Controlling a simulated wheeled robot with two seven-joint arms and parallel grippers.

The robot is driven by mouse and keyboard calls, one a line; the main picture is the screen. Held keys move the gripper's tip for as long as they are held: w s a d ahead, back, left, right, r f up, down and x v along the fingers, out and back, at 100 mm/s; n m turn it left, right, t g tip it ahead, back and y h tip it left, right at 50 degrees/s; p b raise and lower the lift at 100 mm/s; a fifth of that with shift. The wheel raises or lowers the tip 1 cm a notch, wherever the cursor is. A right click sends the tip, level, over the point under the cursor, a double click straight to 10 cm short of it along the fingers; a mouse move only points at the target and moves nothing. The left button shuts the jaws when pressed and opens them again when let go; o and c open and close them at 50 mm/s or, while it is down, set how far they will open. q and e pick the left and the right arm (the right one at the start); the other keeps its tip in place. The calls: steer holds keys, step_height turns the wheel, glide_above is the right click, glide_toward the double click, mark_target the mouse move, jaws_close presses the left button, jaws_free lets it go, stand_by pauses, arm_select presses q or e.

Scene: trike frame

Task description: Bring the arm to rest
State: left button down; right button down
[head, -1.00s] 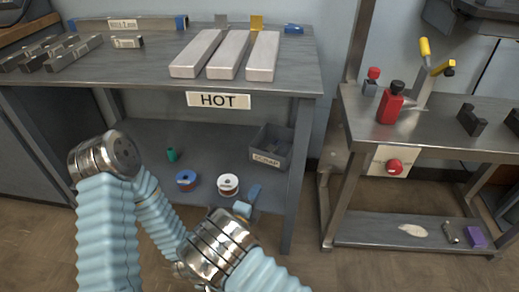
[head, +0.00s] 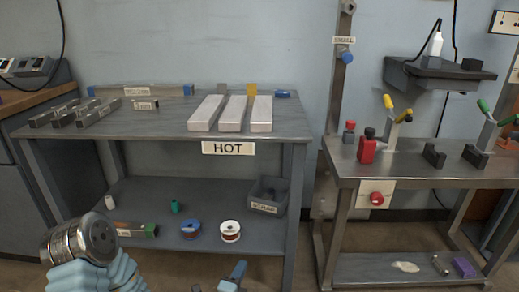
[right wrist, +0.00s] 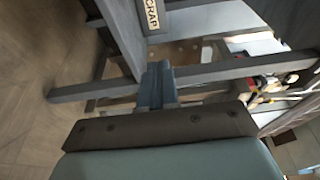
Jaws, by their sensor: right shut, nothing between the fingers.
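My right gripper (head: 234,276) shows at the bottom edge of the head view, as blue fingers in front of the left bench's lower shelf. In the right wrist view its blue fingers (right wrist: 156,86) are together with nothing between them, apart from the bench frame beyond. A metal joint of my own arm (head: 80,240) with a pale blue sleeve stands at the lower left of the head view. My left gripper is not in view.
The left bench (head: 150,119) carries three pale bars (head: 232,113) above a HOT sign (head: 228,148). Its lower shelf holds a scrap bin (head: 268,196) and spools (head: 230,231). A right bench (head: 405,172) carries a red bottle (head: 367,146) and clamps. Floor shows between the benches.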

steer(key=s+d+f+m+g+h+p, duration=0.1)
steer(key=s+d+f+m+g+p, duration=0.1)
steer(key=s+d+f+m+g, duration=0.6)
steer(key=s+d+f+m+g+h+p, duration=0.1)
steer(key=s+d+f+m+g, duration=0.35)
steer(key=d+m, duration=0.4)
steer(key=s+d+f+m+g+y+p, duration=0.1)
steer(key=s+m+g+y+p, duration=0.3)
steer(key=s+m+g, duration=0.65)
step_height(320, 180, up, 6)
steer(key=s+m+t+y+p, duration=0.1)
steer(key=m+t+y, duration=0.5)
steer(key=m, duration=1.9)
steer(key=shift+s+t+y, duration=0.3)
steer(key=shift+t+y, duration=0.1)
steer(key=shift+y, duration=0.6)
